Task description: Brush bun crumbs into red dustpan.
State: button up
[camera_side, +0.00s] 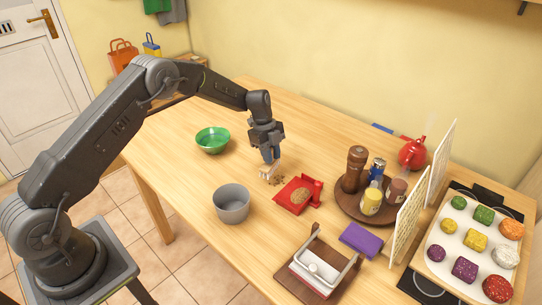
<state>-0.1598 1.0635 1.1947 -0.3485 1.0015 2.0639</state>
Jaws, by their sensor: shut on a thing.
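My gripper (269,148) points down over the wooden table and is shut on a small brush (267,171) with pale bristles. The bristles are at or just above the tabletop; I cannot tell if they touch. Brown bun crumbs (276,181) lie on the table beside the bristles. The red dustpan (283,200) lies just right of the crumbs. A brown, crumbly-looking patch (300,196) fills the middle of the dustpan. The brush handle is mostly hidden by my gripper.
A grey pot (231,207) stands left of the dustpan, a green bowl (212,138) farther back. A round brown tray (349,210) with a pepper mill and jars stands right. A purple cloth (361,240) and a butter dish (318,268) are nearer the front.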

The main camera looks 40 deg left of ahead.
notch_tip(320, 180, up, 5)
jog(key=shift+f, duration=3.75)
jog(key=shift+d+f, duration=0.25)
jog(key=shift+d, duration=0.3)
grip_shut()
jog(key=shift+w+d, duration=0.15)
jog(key=shift+d, duration=1.85)
notch_tip(320, 180, up, 8)
jog(key=shift+a, duration=0.1)
